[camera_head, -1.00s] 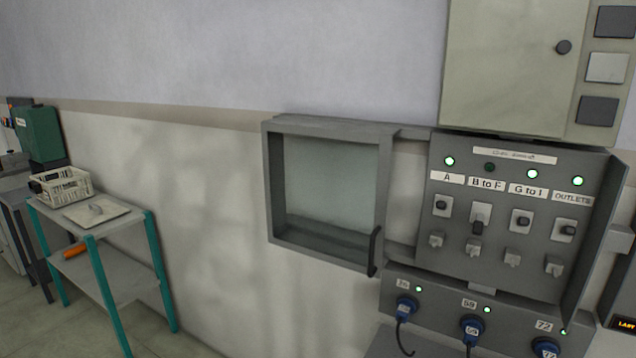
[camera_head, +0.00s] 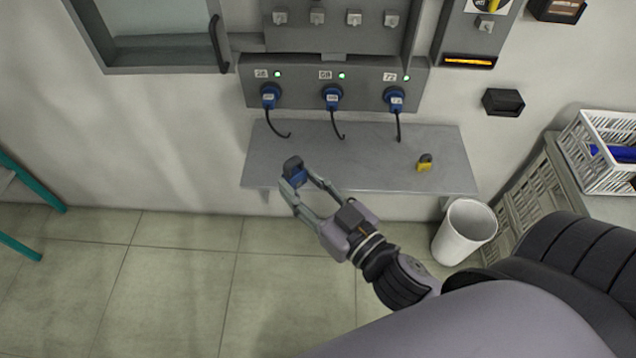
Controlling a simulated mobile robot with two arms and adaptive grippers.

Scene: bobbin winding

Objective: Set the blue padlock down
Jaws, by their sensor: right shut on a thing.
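The blue padlock (camera_head: 295,174) is small, with a dark top, and sits between the fingertips of my right gripper (camera_head: 296,183). My right gripper is shut on it and comes in from the lower right. In the picture the padlock overlaps the left part of the grey shelf (camera_head: 360,160) below the outlet panel; I cannot tell its exact height over the shelf. A yellow padlock (camera_head: 424,163) stands on the right part of the shelf. My left gripper is not in view.
Three blue plugs with black cables hang from the outlet panel (camera_head: 300,92) above the shelf. A white bin (camera_head: 464,232) stands below the shelf's right end. A white crate (camera_head: 602,150) with blue items is at the right. The shelf's middle is clear.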

